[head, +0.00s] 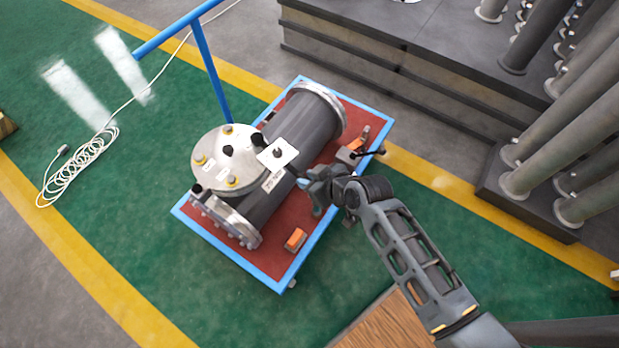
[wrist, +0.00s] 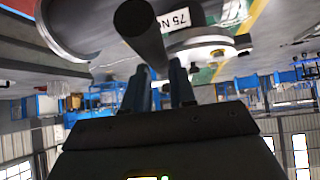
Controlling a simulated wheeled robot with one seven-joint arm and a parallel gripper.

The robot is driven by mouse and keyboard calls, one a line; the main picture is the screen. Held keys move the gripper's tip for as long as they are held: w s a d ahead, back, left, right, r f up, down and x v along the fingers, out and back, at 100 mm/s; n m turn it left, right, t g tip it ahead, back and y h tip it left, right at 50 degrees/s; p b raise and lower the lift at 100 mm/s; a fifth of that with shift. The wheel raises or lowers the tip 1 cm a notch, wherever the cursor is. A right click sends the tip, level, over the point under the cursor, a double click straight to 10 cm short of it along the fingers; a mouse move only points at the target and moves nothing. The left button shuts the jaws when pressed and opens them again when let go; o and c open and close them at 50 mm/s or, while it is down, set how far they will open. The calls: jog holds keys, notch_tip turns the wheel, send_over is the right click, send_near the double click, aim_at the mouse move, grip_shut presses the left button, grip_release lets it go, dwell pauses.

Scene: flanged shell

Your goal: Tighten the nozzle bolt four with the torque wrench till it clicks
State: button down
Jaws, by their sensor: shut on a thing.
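The grey flanged shell (head: 300,128) lies on a cart, with its pale round nozzle flange (head: 225,165) facing up at the left. Yellow-marked bolts (head: 232,182) and dark pieces sit around the flange; I cannot tell which bolt is number four. My gripper (head: 314,184) is right of the nozzle, beside the shell. In the wrist view my gripper's blue fingers (wrist: 160,88) are shut on a dark round bar, apparently the torque wrench handle (wrist: 142,32). The wrench's far end is hidden, so I cannot tell whether it is on a bolt.
The cart (head: 232,262) has a blue rim and red top, with orange-topped blocks (head: 295,239) on it. A blue push handle (head: 208,60) rises behind. Grey pipes (head: 560,135) stand at the right. A white cable coil (head: 80,172) lies on the open green floor at the left.

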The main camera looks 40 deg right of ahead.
jog(key=shift+r+p, duration=1.3)
jog(key=shift+r, duration=1.75)
jog(key=shift+w, duration=0.1)
